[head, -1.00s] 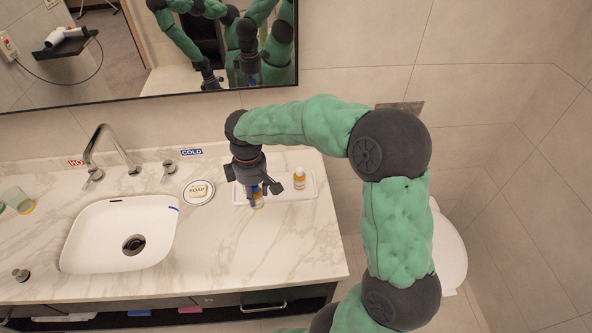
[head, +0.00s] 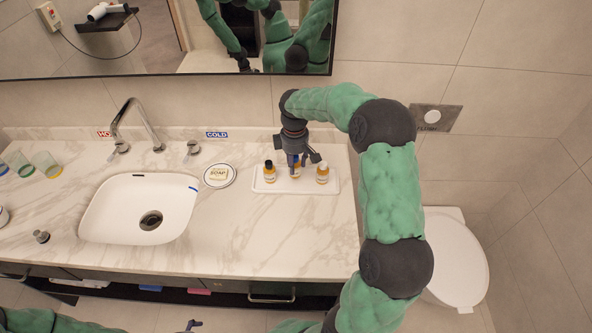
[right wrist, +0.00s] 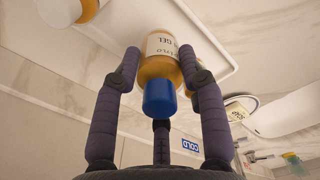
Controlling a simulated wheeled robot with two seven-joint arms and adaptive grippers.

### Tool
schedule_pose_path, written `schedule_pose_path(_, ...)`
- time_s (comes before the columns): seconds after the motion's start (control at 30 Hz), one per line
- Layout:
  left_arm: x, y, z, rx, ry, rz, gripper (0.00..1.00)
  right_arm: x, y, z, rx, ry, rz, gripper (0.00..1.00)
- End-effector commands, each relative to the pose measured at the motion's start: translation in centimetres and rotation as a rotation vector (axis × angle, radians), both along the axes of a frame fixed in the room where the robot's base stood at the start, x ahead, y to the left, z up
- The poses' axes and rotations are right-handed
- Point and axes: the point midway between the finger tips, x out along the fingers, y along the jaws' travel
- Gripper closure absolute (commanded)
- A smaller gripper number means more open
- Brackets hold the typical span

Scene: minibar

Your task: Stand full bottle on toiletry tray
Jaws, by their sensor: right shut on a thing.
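The white toiletry tray (head: 309,188) lies on the marble counter, right of the sink. My right gripper (head: 295,165) is over its middle, shut on an amber bottle with a blue cap (head: 295,173). In the right wrist view this bottle (right wrist: 160,75) stands between the fingers, its label ending in "GEL". It looks upright over the tray; I cannot tell whether its base touches. A black-capped bottle (head: 270,174) stands on the tray's left part, a white-capped one (head: 322,175) on its right. A small dark tip at the bottom edge appears to be my left gripper (head: 193,325).
A soap dish (head: 206,181) lies just left of the tray, then the sink (head: 105,215) and faucet. Several glasses (head: 46,164) stand at the far left. The wall and mirror (head: 200,70) are behind. The counter in front of the tray is clear.

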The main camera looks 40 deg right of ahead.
Motion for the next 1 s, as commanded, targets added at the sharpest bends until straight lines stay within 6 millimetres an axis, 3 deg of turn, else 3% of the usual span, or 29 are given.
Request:
schedule_pose_path(0.27,0.0,0.0,-0.4,0.0,0.0,0.0,0.0,0.7,-1.1,-1.5,-0.001,-0.001,-0.002,0.93)
schedule_pose_path(0.5,0.0,0.0,-1.1,0.0,0.0,0.0,0.0,0.7,-1.1,-4.5,-0.001,-0.001,-0.001,0.93)
schedule_pose_path(0.9,0.0,0.0,-1.2,0.0,0.0,0.0,0.0,0.8,-1.1,-4.9,-0.001,-0.001,-0.001,0.93)
schedule_pose_path(0.93,0.0,0.0,-1.2,0.0,0.0,0.0,0.0,0.7,-1.1,-4.8,-0.001,-0.001,-0.001,0.5)
schedule_pose_path(1.0,0.0,0.0,-1.2,0.0,0.0,0.0,0.0,0.7,-1.1,-4.8,-0.001,-0.001,-0.001,0.35)
